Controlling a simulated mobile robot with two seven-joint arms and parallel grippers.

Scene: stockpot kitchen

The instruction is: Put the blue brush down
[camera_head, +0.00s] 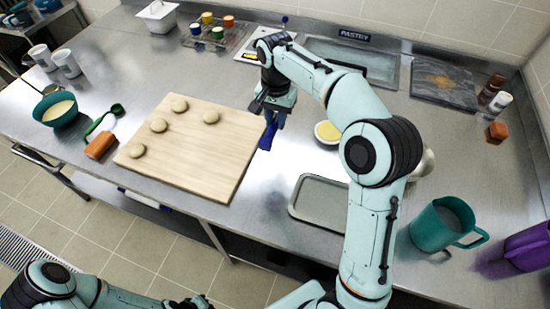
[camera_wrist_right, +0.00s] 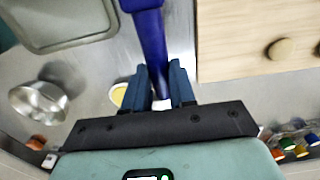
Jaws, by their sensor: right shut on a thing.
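The blue brush (camera_head: 267,138) hangs from my right gripper (camera_head: 275,113), over the gap just right of the dough board. In the right wrist view the brush (camera_wrist_right: 150,42) runs up between the two fingers of the gripper (camera_wrist_right: 160,75), which are shut on it. Its far end leaves the top of that view. I cannot tell whether the brush touches the counter.
A wooden board (camera_head: 205,170) with several dough balls lies left of the brush. A small bowl of yellow liquid (camera_head: 327,132) and a grey tray (camera_head: 310,205) are to the right. A teal jug (camera_head: 440,225) stands farther right. Bare counter shows between board and tray.

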